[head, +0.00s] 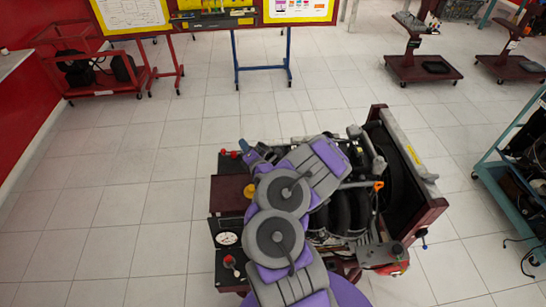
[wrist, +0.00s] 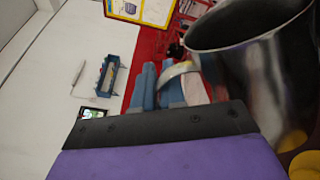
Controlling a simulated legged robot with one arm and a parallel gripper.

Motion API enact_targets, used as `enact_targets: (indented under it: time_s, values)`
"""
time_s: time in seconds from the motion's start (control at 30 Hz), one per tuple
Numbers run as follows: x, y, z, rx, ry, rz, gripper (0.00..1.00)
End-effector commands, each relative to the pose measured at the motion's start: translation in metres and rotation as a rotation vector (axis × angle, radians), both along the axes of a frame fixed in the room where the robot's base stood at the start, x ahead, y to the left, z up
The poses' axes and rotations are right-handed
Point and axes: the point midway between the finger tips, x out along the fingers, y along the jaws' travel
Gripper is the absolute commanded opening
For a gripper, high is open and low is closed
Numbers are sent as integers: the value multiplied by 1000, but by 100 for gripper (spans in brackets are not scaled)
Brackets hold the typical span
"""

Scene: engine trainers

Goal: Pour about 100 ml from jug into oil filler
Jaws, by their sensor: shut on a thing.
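The jug (wrist: 262,85) is a shiny grey metal vessel at the right of the wrist view, its dark inside partly showing through the wide mouth. My gripper (wrist: 162,84) has blue fingers and is shut on the jug's curved handle (wrist: 182,70). The wrist picture is tilted, so I cannot tell the jug's true tilt or its liquid level. In the head view my gripper (head: 250,152) is at the left side of the engine trainer (head: 345,215). My arm covers much of the engine there and the jug is not clearly visible. I cannot make out the oil filler.
A gauge (head: 228,239) and red knobs sit on the trainer's left panels. A teal cart (head: 530,165) stands at the right. A red frame (head: 95,70) and display boards are at the back. The tiled floor (head: 110,190) left of the trainer is clear.

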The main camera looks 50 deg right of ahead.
Motion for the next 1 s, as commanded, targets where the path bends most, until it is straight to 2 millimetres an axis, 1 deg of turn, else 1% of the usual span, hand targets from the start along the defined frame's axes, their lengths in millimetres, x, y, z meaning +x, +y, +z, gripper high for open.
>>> enact_targets:
  time_s: [0.07, 0.2, 0.33, 0.47, 0.67, 0.7, 0.8, 1.0]
  values:
    - [2, 7, -4, -57, 18, 3, 0]
    - [5, 18, -21, -140, 46, 4, 0]
    - [8, 29, -32, -221, 65, 5, 0]
    - [13, 43, -40, -335, 98, 6, 0]
    - [17, 60, -39, -504, 145, 6, 0]
    - [18, 62, -43, -532, 154, 6, 0]
    - [20, 67, -51, -595, 171, 7, 0]
    - [22, 71, -57, -667, 188, 3, 0]
